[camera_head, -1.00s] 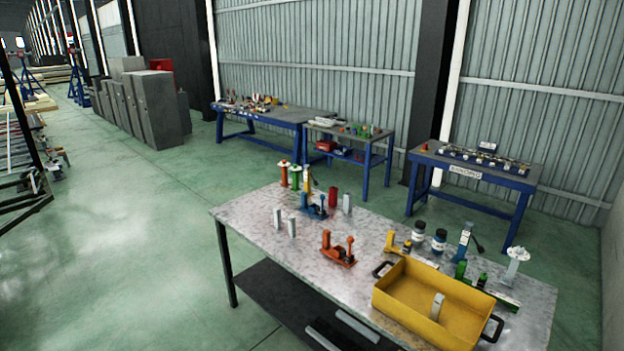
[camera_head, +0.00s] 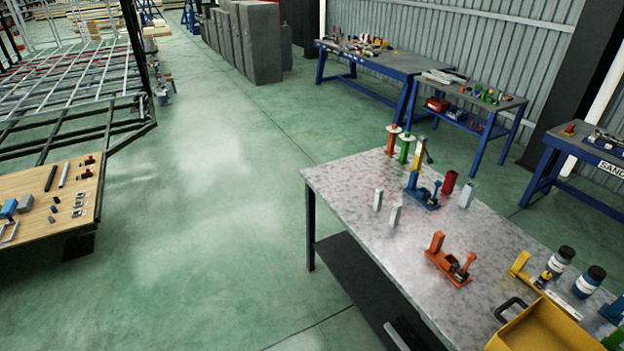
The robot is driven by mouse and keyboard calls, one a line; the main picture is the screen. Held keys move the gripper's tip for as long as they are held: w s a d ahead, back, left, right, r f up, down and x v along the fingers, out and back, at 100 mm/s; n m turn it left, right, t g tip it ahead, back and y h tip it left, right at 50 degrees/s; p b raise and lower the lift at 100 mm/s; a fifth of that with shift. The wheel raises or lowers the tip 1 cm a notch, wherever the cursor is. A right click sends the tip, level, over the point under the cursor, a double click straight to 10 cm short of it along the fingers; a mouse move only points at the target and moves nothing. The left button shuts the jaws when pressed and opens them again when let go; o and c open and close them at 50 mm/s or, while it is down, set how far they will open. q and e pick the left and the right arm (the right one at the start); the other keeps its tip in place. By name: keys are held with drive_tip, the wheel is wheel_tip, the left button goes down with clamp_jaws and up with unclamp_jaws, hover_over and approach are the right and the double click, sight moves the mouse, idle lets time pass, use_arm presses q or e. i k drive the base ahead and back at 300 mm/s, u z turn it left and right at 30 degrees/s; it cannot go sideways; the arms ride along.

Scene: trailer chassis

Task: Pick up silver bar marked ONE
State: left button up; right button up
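Three small silver bars stand upright on the grey metal table. Two are near its left edge, one silver bar (camera_head: 378,200) a little behind the other silver bar (camera_head: 395,216). A third silver bar (camera_head: 466,195) stands farther right, beside a dark red cylinder (camera_head: 448,183). No mark can be read on any of them, so I cannot tell which is marked ONE. Neither of my grippers is in view.
The grey table (camera_head: 335,185) also holds an orange clamp (camera_head: 450,262), a blue clamp (camera_head: 424,193) and a yellow bin (camera_head: 540,330). A wooden-topped table (camera_head: 30,255) with small parts is at left. Green floor (camera_head: 220,220) between the tables is clear.

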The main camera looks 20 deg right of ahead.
sight(380, 191)
drive_tip(key=u, duration=0.2)
drive_tip(key=i, duration=1.7)
drive_tip(key=z, duration=0.65)
drive_tip(key=i, duration=0.95)
drive_tip(key=z, duration=0.95)
